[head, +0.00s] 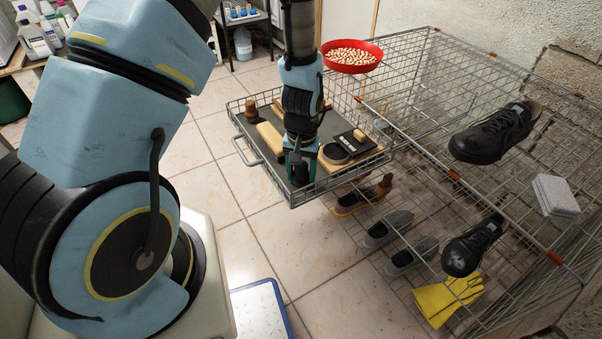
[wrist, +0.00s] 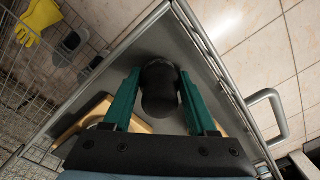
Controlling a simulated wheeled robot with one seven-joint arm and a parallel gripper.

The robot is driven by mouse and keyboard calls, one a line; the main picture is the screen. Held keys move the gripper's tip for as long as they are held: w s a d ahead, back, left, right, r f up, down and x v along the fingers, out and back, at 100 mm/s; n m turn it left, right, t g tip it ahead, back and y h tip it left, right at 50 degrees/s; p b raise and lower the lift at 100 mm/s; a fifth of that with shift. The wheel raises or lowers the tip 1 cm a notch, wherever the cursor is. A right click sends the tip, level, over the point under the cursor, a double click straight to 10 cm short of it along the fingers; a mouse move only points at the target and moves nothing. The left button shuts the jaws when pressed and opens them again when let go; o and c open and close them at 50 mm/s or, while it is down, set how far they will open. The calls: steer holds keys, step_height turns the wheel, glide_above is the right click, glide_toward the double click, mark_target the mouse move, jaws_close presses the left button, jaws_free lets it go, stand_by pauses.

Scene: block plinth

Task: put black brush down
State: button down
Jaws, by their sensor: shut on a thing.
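My gripper (head: 300,160) is over the front part of a wire-sided tray (head: 252,162) with a dark floor. In the wrist view its two green fingers (wrist: 159,76) close on both sides of a dark rounded thing, which I take to be the black brush (wrist: 160,92). In the head view the black brush (head: 300,176) shows as a dark shape below the fingers. The fingers partly hide it. I cannot tell whether it touches the tray floor (wrist: 160,40).
The tray also holds a pale wooden block (head: 270,139), a brown knobbed thing (head: 251,109), a round dark tin (head: 335,153) and a black box (head: 352,141). A red bowl (head: 352,56) stands behind. A wire cage (head: 430,110) with shoes and yellow gloves (head: 446,298) is at right.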

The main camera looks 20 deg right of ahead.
steer(key=shift+f, duration=0.2)
steer(key=shift+c, duration=1)
jaws_free()
steer(key=shift+r, duration=0.1)
